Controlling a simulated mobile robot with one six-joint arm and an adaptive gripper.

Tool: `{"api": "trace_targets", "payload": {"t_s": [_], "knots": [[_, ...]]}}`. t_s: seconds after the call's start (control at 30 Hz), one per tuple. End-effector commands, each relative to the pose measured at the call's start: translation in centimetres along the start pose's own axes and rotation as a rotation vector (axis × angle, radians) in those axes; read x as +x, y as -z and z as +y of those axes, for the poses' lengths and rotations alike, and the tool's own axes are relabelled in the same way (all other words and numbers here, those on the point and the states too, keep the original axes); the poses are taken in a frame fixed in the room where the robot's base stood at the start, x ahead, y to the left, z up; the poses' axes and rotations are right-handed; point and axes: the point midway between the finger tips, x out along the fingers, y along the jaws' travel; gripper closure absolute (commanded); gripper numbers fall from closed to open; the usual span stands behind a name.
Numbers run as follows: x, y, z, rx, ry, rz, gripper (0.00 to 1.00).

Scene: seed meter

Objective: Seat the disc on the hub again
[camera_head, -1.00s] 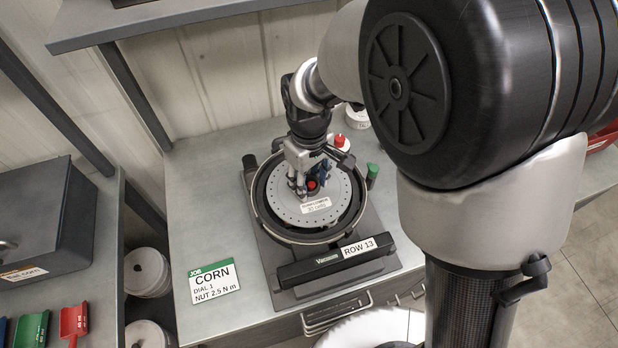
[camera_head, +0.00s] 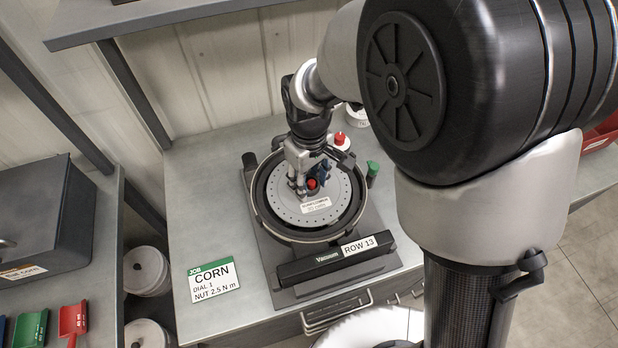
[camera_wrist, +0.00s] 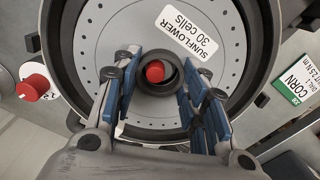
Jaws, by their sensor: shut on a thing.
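The grey disc (camera_head: 335,208) has a ring of small holes and a white label, which reads "SUNFLOWER 30 cells" in the wrist view (camera_wrist: 188,33). It lies within the round dark meter housing (camera_head: 262,216). A red-tipped hub (camera_head: 312,184) shows at its centre, inside a dark raised collar (camera_wrist: 157,88). My gripper (camera_head: 309,172) points down over the centre, with blue-padded fingers on both sides of the collar in the wrist view (camera_wrist: 166,76). It is shut on the disc at this collar. Whether the disc is flush on the hub cannot be told.
A job card (camera_head: 213,280) reading "CORN, dial 1, nut 2.5 N m" lies left of the meter. A red-topped piece (camera_head: 340,139) and a green-topped piece (camera_head: 373,169) stand close to the housing.

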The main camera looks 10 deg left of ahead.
Motion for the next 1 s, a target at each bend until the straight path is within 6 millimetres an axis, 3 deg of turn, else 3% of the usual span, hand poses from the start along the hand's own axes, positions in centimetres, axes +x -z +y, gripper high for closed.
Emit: {"api": "trace_targets", "payload": {"t_s": [1.0], "knots": [[1.1,0.0,0.0,0.000,0.000,0.000,0.83]]}}
